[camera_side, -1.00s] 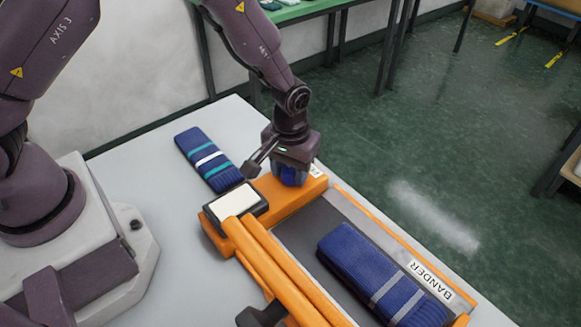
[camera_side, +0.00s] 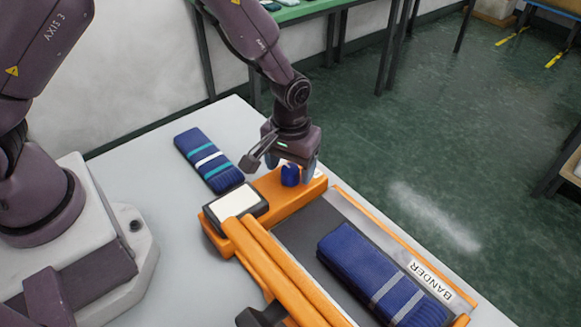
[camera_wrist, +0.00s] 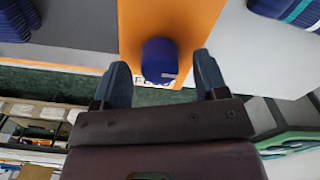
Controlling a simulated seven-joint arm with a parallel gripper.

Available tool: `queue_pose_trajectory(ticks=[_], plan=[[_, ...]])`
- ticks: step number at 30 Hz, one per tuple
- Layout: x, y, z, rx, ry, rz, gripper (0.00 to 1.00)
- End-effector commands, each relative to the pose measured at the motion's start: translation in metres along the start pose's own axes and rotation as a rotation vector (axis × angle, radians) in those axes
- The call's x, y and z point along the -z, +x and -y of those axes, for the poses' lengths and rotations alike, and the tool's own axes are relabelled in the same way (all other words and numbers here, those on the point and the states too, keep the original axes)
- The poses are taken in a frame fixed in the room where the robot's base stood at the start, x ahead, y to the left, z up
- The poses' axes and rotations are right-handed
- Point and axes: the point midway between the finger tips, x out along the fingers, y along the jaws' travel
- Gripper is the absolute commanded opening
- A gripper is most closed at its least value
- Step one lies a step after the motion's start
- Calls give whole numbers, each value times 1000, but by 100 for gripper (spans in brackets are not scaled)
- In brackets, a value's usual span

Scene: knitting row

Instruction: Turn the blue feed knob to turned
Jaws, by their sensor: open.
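The blue feed knob (camera_side: 290,175) stands on the orange end block of the bander (camera_side: 262,191). In the wrist view the knob (camera_wrist: 160,60) shows a small pale mark on its side and sits between the fingers, with a gap on both sides. My gripper (camera_side: 292,168) is open and hangs just above and behind the knob; in the wrist view its two blue-grey fingertips (camera_wrist: 161,72) are spread apart. Part of a white label shows behind the knob in the wrist view, mostly hidden.
A folded blue knit with grey stripes (camera_side: 380,272) lies on the bander bed by the BANDER label (camera_side: 430,281). Another striped blue knit (camera_side: 208,159) lies on the pale table (camera_side: 165,235). A dark-framed white panel (camera_side: 235,203) and orange rollers (camera_side: 275,262) are close to the knob.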

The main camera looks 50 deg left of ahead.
Motion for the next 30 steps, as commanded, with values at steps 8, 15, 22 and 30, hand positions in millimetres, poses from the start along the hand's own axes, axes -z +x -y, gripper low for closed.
queue_pose_trajectory(ticks=[8, 15, 22, 30], plan=[[1, -62, -1, -4, 2, -6, 67], [0, -104, 0, -3, 2, -4, 67], [0, -118, 0, 0, 1, -2, 67], [0, -118, 0, 0, 2, -2, 67]])
